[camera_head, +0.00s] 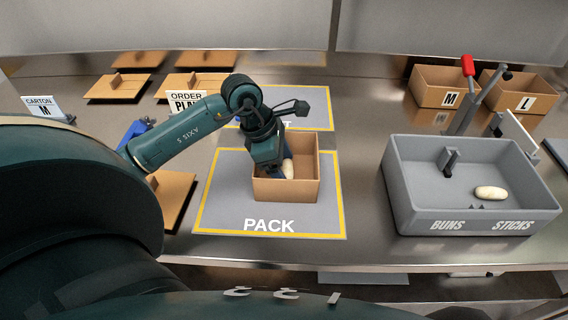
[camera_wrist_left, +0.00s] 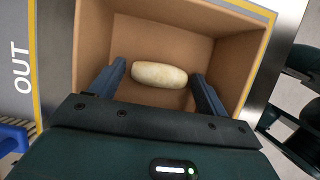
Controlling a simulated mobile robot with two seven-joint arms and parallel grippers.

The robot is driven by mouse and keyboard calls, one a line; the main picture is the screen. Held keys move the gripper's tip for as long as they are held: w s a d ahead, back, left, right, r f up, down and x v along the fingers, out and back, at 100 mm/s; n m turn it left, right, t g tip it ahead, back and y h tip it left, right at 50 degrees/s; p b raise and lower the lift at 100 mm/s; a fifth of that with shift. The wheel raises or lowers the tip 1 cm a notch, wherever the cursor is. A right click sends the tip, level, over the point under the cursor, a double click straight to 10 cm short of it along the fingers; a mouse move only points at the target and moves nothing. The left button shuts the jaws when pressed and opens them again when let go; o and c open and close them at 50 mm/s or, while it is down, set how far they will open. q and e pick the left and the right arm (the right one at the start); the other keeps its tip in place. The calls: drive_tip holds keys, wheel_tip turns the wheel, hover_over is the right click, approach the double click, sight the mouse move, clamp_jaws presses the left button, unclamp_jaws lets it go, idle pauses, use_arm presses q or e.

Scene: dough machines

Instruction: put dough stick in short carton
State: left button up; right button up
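An open brown carton (camera_head: 305,187) stands on the grey PACK mat (camera_head: 225,207). My left gripper (camera_head: 275,163) reaches down into it from above. A pale dough stick (camera_wrist_left: 159,75) lies inside the carton; it partly shows in the head view (camera_head: 288,168). In the left wrist view, the left gripper's (camera_wrist_left: 158,82) two fingers are spread wide, one near each end of the stick, with small gaps. Another pale dough piece (camera_head: 490,193) lies in the STICKS side of the grey tray (camera_head: 410,190). My right gripper is not in view.
Cartons marked M (camera_head: 437,86) and L (camera_head: 517,92) stand at the back right. Flat cartons (camera_head: 118,88) and an ORDER sign (camera_head: 187,100) are at the back left. A mat marked OUT (camera_head: 312,108) lies behind the PACK mat. The metal table is clear between carton and tray.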

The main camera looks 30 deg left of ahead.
use_arm(q)
drive_tip(key=shift+o, duration=0.8)
drive_tip(key=shift+r+p, duration=0.3)
drive_tip(key=shift+p, duration=0.05)
drive_tip(key=v, duration=1.1)
drive_tip(key=shift+r+b, duration=0.4)
drive_tip(key=shift+b, duration=0.05)
drive_tip(key=shift+s+a, duration=0.1)
